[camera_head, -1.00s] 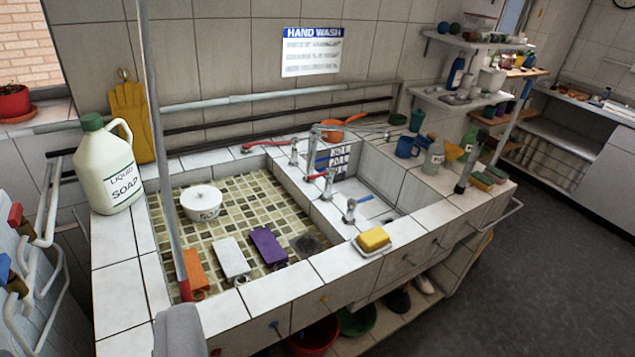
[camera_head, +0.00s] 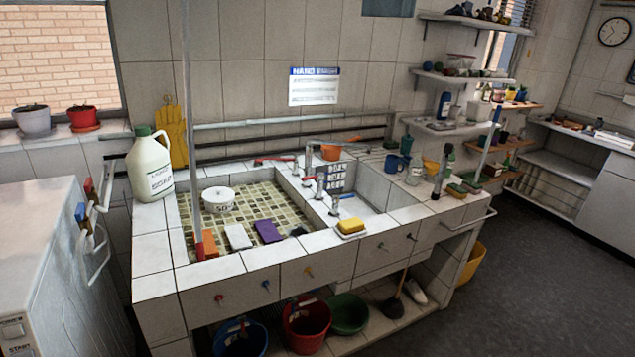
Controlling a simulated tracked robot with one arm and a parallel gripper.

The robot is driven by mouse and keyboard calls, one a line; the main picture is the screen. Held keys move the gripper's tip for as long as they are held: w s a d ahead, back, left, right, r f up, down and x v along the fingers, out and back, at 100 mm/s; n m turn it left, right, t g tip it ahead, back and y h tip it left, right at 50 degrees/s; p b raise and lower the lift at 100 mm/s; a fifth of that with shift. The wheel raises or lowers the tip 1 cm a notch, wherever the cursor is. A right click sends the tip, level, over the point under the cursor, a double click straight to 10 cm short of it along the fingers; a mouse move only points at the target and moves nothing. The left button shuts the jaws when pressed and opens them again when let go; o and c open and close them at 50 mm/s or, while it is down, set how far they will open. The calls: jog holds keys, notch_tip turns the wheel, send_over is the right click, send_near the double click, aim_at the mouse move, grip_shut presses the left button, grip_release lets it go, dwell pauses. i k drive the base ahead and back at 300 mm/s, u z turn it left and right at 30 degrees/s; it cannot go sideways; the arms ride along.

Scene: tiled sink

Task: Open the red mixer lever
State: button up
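The sink fittings stand on the tiled divider between the two basins. A small red lever (camera_head: 309,178) sticks out to the left of the middle metal tap (camera_head: 320,187). A longer red handle (camera_head: 273,160) lies level near the rear tap (camera_head: 295,166); I cannot tell whether it is joined to that tap or which red part is the mixer lever. The front tap (camera_head: 335,206) stands nearer, with a blue piece close behind it. My gripper is not in view.
A soap jug (camera_head: 151,166) stands at the left rim. A tall grey pole (camera_head: 190,130) with a red lower end crosses the left basin. A yellow sponge (camera_head: 351,226) sits on the front rim. A white appliance (camera_head: 45,255) stands at left. Dark floor is open at right.

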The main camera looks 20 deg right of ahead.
aim_at(320, 176)
jog(key=z, duration=0.45)
jog(key=i, duration=0.9)
jog(key=z, duration=0.6)
jog(key=i, duration=1.65)
jog(key=u, duration=0.6)
jog(key=i, duration=0.65)
jog(key=u, duration=0.45)
